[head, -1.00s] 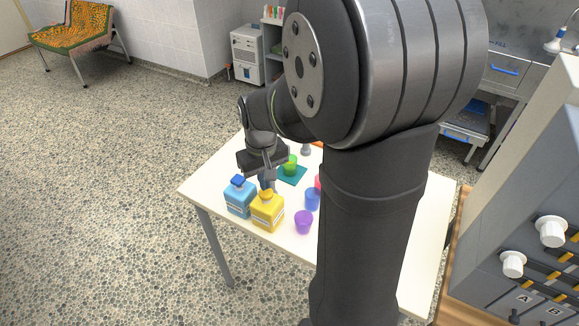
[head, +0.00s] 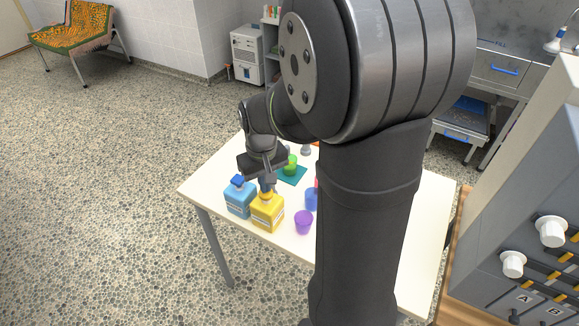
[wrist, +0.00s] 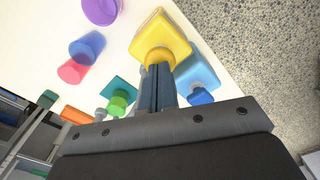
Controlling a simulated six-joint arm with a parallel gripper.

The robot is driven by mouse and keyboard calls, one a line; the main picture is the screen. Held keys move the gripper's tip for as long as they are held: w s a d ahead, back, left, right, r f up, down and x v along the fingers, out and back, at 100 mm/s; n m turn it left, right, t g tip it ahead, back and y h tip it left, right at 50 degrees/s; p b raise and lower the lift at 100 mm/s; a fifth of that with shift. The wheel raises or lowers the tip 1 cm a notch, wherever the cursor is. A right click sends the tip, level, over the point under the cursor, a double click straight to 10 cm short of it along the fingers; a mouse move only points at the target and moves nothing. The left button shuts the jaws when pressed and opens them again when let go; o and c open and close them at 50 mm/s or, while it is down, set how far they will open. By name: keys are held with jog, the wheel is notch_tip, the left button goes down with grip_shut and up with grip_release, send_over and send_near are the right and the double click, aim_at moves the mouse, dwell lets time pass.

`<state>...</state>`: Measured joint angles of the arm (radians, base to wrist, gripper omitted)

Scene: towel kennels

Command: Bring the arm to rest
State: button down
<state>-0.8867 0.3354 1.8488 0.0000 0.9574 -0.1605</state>
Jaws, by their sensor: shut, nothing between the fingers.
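My gripper (head: 268,184) is shut and empty. In the head view its fingers point down just above or at the cap of the yellow bottle (head: 267,213). In the wrist view the shut fingers (wrist: 158,88) overlap the cap of the yellow bottle (wrist: 158,35); I cannot tell whether they touch it. A blue bottle (head: 240,199) stands upright beside the yellow one, and it also shows in the wrist view (wrist: 196,72).
A grey panel with white knobs (head: 551,231) stands at the right. The floor left of the table is clear.

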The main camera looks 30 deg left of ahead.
jog(key=shift+f, duration=0.85)
jog(key=shift+r, duration=1.45)
notch_tip(320, 180, up, 6)
dwell(0.3)
